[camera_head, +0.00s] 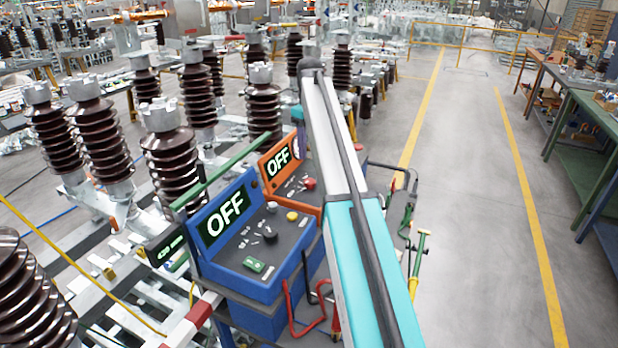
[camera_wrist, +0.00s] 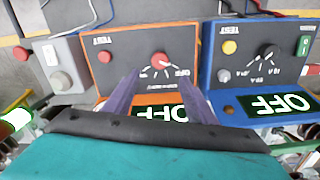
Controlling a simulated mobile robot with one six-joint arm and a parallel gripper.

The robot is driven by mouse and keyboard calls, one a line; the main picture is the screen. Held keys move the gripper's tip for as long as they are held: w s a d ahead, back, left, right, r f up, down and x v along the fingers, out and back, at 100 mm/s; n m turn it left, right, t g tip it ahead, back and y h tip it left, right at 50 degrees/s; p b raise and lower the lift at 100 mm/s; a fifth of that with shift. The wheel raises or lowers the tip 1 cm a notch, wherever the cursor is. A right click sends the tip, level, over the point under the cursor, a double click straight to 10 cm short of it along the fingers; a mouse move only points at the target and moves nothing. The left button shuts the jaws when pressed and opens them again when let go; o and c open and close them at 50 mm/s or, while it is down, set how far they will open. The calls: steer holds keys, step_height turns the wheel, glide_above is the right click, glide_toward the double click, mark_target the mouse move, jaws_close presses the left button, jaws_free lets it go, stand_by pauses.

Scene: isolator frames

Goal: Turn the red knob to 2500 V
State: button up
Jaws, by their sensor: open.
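The red knob (camera_wrist: 160,60) sits on the dark panel of the orange box (camera_wrist: 92,78), amid dial marks and a small OFF label. In the head view the red knob (camera_head: 309,183) shows just left of my arm. My gripper (camera_wrist: 158,75) is open, with its two dark fingers reaching toward the knob, one on either side of it in the picture. Whether they touch the panel I cannot tell. The orange box's display (camera_head: 277,163) reads OFF. The value at which the knob points is too small to read. My gripper is hidden in the head view.
A blue box (camera_head: 236,285) with a black knob (camera_wrist: 267,52), a yellow button and its own OFF display stands beside the orange one. A grey box (camera_wrist: 60,66) with a red button is on the other side.

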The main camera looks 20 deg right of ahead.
mark_target(309, 181)
steer(key=shift+f+p, duration=2.3)
steer(key=shift+f, duration=3.9)
steer(key=c, duration=0.9)
steer(key=shift+a, duration=0.3)
steer(key=shift+c, duration=0.7)
steer(key=shift+d, duration=0.2)
